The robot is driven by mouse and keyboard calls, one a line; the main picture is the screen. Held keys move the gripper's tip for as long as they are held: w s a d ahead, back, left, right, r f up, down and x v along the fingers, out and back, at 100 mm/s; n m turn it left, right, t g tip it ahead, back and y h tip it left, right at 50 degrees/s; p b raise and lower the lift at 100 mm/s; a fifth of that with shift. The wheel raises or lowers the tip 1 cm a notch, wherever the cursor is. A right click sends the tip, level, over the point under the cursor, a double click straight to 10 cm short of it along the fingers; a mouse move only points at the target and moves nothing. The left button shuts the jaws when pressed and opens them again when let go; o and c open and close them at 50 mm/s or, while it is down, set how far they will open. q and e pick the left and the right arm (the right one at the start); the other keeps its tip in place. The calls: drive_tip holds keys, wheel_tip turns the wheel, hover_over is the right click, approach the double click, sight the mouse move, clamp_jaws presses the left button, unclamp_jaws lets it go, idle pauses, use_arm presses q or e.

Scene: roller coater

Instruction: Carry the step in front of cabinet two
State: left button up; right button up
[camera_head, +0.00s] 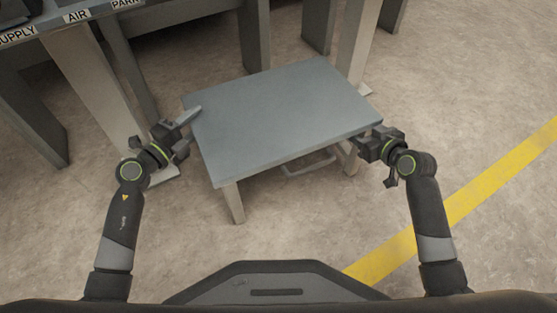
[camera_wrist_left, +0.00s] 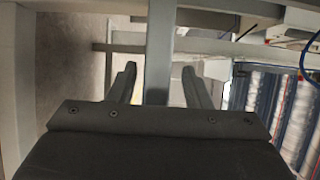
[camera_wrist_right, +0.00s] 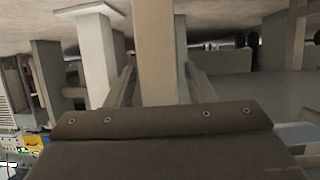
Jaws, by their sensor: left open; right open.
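The step (camera_head: 275,110) is a low stand with a flat blue-grey top and pale legs, standing upright on the floor in the head view. My left gripper (camera_head: 187,133) is open at the left edge of the top, with one finger showing above it. In the left wrist view a blue-grey bar of the step (camera_wrist_left: 158,70) lies between the fingers. My right gripper (camera_head: 364,143) is open at the right edge, its fingertips partly hidden by the top. In the right wrist view a pale bar (camera_wrist_right: 155,60) lies between its fingers. I cannot make out cabinet two.
A pale leg (camera_head: 95,85) is close behind my left gripper. A yellow floor line (camera_head: 480,190) crosses the open floor on the right.

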use_arm(q)
drive_tip(key=v, duration=1.1)
use_arm(e)
drive_tip(key=v, duration=1.2)
use_arm(q)
drive_tip(key=shift+s+a+b, duration=0.35)
drive_tip(key=shift+s+a, duration=0.15)
drive_tip(key=shift+a, duration=0.4)
drive_tip(key=shift+s+a+b, duration=0.35)
drive_tip(key=shift+s+a, duration=0.15)
drive_tip(key=shift+a, duration=0.35)
use_arm(e)
drive_tip(key=shift+f, duration=0.75)
use_arm(q)
wheel_tip(320, 180, up, 12)
drive_tip(key=p, duration=1.3)
use_arm(e)
wheel_tip(320, 180, up, 13)
drive_tip(key=shift+r, duration=0.25)
